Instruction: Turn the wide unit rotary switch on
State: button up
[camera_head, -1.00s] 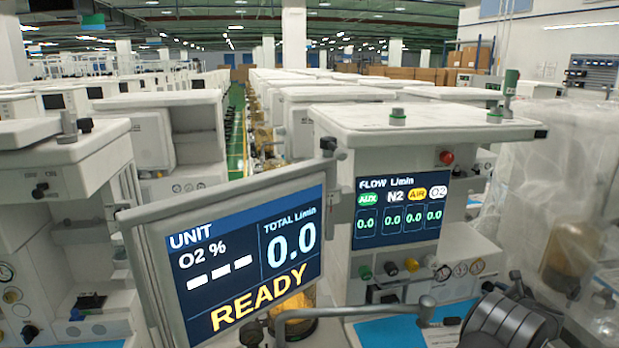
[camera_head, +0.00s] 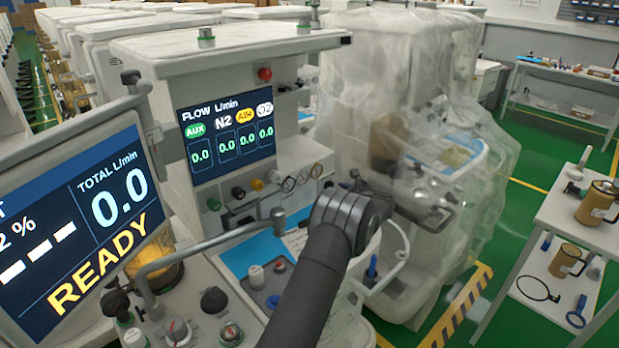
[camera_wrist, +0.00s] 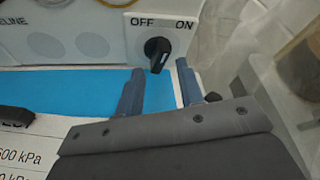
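The wide rotary switch (camera_wrist: 157,52) is a black knob on a white panel in the wrist view. The label OFF is at its upper left and ON at its upper right. Its exact pointing direction is hard to tell. My gripper (camera_wrist: 160,68) is open, with one blue-grey finger on each side, just below and in front of the knob. In the head view my dark arm reaches toward the cart's right side, and I cannot make out the switch or my fingertips there.
The cart has a READY screen (camera_head: 75,235), a flow screen (camera_head: 227,138) and a bent metal bar (camera_head: 205,243) over its worktop. A blue mat (camera_wrist: 70,92) lies below the switch panel. A plastic-wrapped cart (camera_head: 400,60) stands close right. A side table (camera_head: 575,215) holds brown canisters.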

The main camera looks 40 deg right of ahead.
jog(key=s+m+t, duration=0.1)
jog(key=s+m, duration=0.1)
jog(key=s, duration=0.3)
jog(key=s+m+t+y, duration=0.1)
jog(key=s+m, duration=0.1)
jog(key=s, duration=0.3)
jog(key=s+d+m+t+y, duration=0.1)
jog(key=s, duration=0.4)
jog(key=shift+f+m+t, duration=0.15)
jog(key=shift+m+t, duration=0.15)
jog(key=shift+m, duration=0.1)
jog(key=shift+s+a, duration=0.1)
jog(key=w, duration=1.7)
